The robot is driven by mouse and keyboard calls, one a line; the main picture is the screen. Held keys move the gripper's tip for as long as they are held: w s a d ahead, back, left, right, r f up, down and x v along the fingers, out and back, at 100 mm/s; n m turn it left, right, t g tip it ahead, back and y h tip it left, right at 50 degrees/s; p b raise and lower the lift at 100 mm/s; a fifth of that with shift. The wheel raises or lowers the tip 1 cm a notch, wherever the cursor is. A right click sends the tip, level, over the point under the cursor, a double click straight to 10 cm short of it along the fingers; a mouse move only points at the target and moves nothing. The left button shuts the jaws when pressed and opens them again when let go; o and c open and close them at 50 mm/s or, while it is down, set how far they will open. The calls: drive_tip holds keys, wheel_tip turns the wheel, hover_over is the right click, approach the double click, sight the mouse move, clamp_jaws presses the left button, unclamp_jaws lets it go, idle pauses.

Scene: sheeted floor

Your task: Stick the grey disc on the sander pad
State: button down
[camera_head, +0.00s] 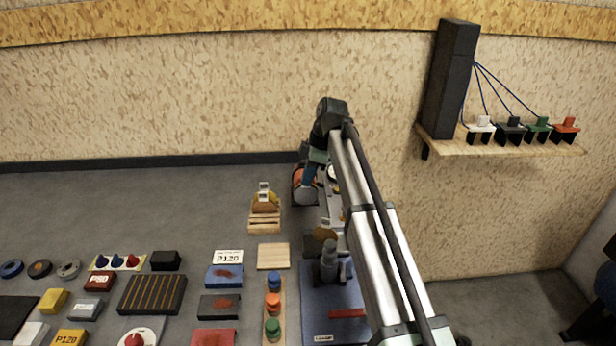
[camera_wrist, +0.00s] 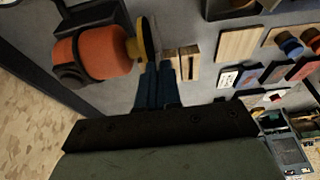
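An orange sander (camera_head: 298,179) lies on its side near the back wall. In the wrist view its orange body (camera_wrist: 92,50) is at the upper left, its yellow-rimmed pad (camera_wrist: 148,40) facing right. The grey disc (camera_head: 306,193) shows in front of the sander in the head view, below my gripper (camera_head: 310,181). In the wrist view the dark blue fingertips (camera_wrist: 158,66) are close together, just beside the pad, with a thin greyish edge at their tips. They appear shut on the disc. Whether the disc touches the pad is unclear.
A wooden rack (camera_head: 265,223) holding a tan disc stands left of the sander. A wooden square (camera_head: 273,256), sanding blocks and coloured knobs lie nearer. My arm hides the area right of the sander. A wall shelf (camera_head: 500,145) is at upper right.

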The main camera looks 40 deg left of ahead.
drive_tip(key=shift+w+a, duration=0.3)
idle(0.5)
drive_tip(key=c, duration=1.3)
unclamp_jaws()
drive_tip(key=shift+o, duration=0.2)
drive_tip(key=shift+r, duration=0.1)
drive_tip(key=v, duration=1.3)
drive_tip(key=shift+d+r, duration=0.15)
drive_tip(key=shift+r, duration=0.15)
